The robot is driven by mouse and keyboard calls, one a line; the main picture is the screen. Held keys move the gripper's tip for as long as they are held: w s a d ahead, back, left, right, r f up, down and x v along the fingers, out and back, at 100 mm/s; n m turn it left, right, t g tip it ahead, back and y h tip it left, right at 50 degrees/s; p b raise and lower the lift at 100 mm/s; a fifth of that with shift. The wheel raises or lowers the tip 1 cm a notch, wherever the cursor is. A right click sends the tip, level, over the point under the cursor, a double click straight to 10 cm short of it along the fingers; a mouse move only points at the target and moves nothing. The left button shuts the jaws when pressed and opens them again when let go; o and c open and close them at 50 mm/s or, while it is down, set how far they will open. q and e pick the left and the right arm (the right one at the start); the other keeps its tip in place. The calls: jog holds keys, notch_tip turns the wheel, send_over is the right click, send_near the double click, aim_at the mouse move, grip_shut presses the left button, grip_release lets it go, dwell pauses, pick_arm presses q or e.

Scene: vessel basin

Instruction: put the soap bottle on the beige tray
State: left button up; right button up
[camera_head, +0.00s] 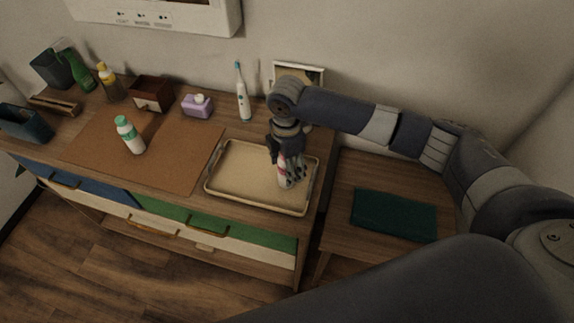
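The beige tray (232,189) lies on the right part of the wooden dresser top. My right gripper (286,174) points down over the tray's right half. Its dark fingers are around a white and pink bottle (282,172), partly hidden by them. The bottle is roughly upright, with its lower end at or just above the tray floor; I cannot tell if it touches. I cannot read a label to confirm that this is the soap bottle. My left gripper is not in view.
A white bottle with a green cap (131,137) stands on the brown mat (180,160). An electric toothbrush (242,95), a brown box (151,94) and yellow (110,83) and green bottles (80,74) line the back. A teal cloth (394,214) lies on the right side table.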

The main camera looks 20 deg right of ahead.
notch_tip(320, 180, up, 12)
jog(key=shift+f+b, duration=0.1)
jog(key=shift+b, duration=1.15)
jog(key=shift+f, duration=0.1)
